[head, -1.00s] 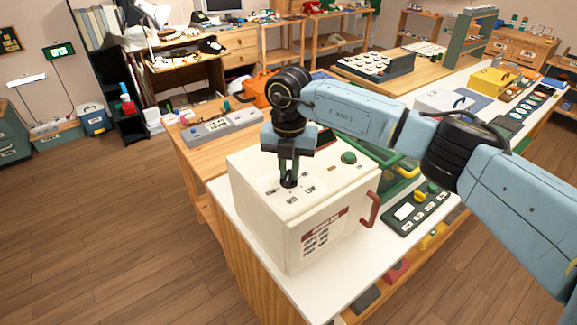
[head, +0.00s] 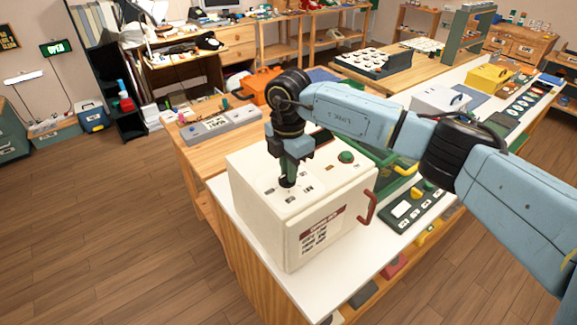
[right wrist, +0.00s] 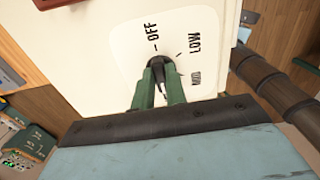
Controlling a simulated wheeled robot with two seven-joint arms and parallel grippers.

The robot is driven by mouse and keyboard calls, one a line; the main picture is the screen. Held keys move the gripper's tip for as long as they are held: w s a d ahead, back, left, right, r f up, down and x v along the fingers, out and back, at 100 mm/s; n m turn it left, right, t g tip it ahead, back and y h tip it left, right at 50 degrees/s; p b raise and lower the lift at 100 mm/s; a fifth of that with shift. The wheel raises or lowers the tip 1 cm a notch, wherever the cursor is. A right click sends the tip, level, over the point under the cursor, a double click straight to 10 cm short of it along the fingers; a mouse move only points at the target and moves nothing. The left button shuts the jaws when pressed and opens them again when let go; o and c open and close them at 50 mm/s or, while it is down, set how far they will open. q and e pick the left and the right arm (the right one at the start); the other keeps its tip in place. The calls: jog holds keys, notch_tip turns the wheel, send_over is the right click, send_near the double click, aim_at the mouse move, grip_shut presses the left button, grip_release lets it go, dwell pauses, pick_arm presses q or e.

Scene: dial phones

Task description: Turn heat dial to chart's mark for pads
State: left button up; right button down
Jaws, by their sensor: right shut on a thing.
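The cream heater box (head: 262,218) stands on the white worktop. The black heat dial (head: 287,181) is on its top; it also shows in the right wrist view (right wrist: 160,66), with OFF, LOW and MID printed around it. My right gripper (head: 288,176) points down from above and is shut on the dial; its green fingers (right wrist: 159,84) stand either side of the knob. The fingers partly hide the knob, so I cannot tell exactly which mark it points to. The chart (head: 320,231), with a dark red heading, is on the box's front; its lines are too small to read.
A green button (head: 346,157) is on the box top right of the dial, and a red handle (head: 369,208) is on its side. A dark green panel (head: 418,209) with a yellow knob lies to the right. A grey console (head: 221,126) sits behind left.

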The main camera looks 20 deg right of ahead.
jog(key=shift+r, duration=0.15)
dwell(0.3)
jog(key=c, duration=1.4)
grip_release()
jog(key=shift+c, duration=0.2)
notch_tip(320, 180, up, 13)
jog(key=b, duration=0.1)
jog(key=shift+r+b, duration=0.15)
jog(key=shift+b, duration=0.15)
